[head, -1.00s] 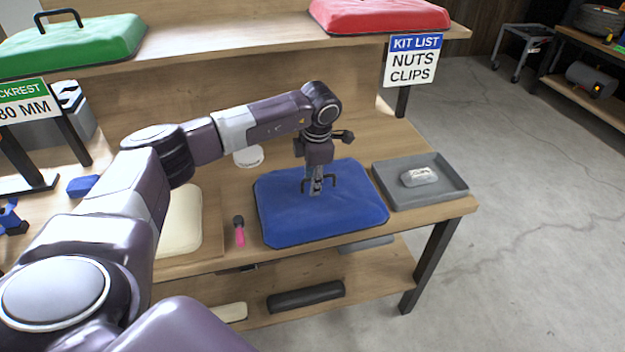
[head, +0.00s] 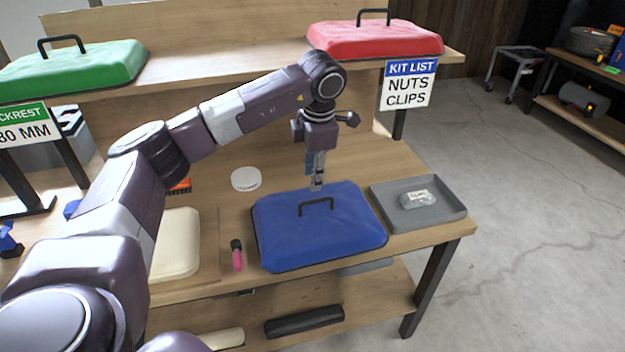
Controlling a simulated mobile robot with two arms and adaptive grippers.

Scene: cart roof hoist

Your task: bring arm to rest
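My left arm reaches in from the left and its gripper (head: 317,184) points down above the back part of the blue padded panel (head: 285,235). The panel lies flat on the workbench, with its black handle (head: 316,205) standing up in the middle. The gripper is apart from the handle, above and behind it, and holds nothing that I can see. Its fingertips are small and look close together, so I cannot tell whether they are open or shut. My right gripper is not in view.
A grey tray (head: 447,214) with a clear packet (head: 417,199) is right of the panel. A pink-and-black tool (head: 237,256), a cream pad (head: 177,246) and a white round container (head: 245,179) are left. Red (head: 375,42) and green (head: 70,68) panels lie on the upper shelf.

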